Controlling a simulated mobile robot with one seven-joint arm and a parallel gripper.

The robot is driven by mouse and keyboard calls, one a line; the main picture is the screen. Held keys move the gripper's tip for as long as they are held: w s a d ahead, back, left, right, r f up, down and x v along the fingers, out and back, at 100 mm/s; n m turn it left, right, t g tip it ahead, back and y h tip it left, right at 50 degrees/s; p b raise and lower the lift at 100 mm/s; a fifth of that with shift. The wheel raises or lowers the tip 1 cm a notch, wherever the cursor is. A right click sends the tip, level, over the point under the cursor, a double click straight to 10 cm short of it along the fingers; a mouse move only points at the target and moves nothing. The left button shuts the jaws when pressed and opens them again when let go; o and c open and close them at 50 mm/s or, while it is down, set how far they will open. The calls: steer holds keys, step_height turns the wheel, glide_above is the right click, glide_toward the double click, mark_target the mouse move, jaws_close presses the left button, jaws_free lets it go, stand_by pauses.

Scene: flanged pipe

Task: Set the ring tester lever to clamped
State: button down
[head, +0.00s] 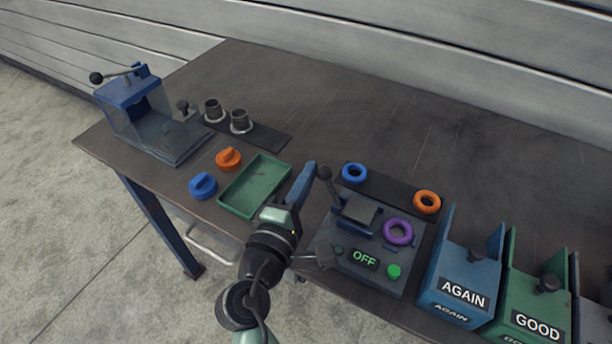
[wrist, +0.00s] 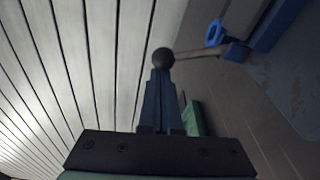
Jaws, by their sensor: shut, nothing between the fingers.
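The ring tester (head: 335,262) is a dark grey box near the table's front edge, with a grey plate on top and a display reading OFF. Its lever, a short rod with a black ball knob (head: 325,173), stands raised and leans left. My gripper (head: 308,170) has its blue fingers shut and empty, just left of the knob. In the wrist view the fingertips (wrist: 162,74) are right at the knob (wrist: 163,59), and the rod runs right from it to a blue mount. I cannot tell whether fingers and knob touch.
A purple ring (head: 398,232) lies on the tester, with a green button (head: 393,271) below it. Blue (head: 355,173) and orange (head: 427,202) rings lie behind. The AGAIN (head: 462,290) and GOOD bins stand right. A green tray (head: 233,205) lies left. The table's back is clear.

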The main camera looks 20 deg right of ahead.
mark_target(327, 182)
steer(key=shift+s+d+r+m+b, duration=0.15)
steer(key=shift+m+b, duration=0.15)
steer(key=m+b, duration=0.1)
steer(key=s+d+m+b, duration=0.1)
steer(key=m+b, duration=0.1)
steer(key=s+d+m+b, duration=0.1)
steer(key=shift+s+r+m+t+h, duration=0.25)
steer(key=shift+r+m+t+h, duration=0.05)
steer(key=shift+r, duration=0.1)
steer(key=s+m+b, duration=0.1)
steer(key=d+m+b, duration=0.1)
steer(key=m+b, duration=0.1)
steer(key=s+d+m+b, duration=0.1)
steer(key=m+b, duration=0.1)
steer(key=shift+s+r+h, duration=0.25)
steer(key=shift+s+h, duration=0.05)
steer(key=shift+r, duration=0.1)
stand_by(0.3)
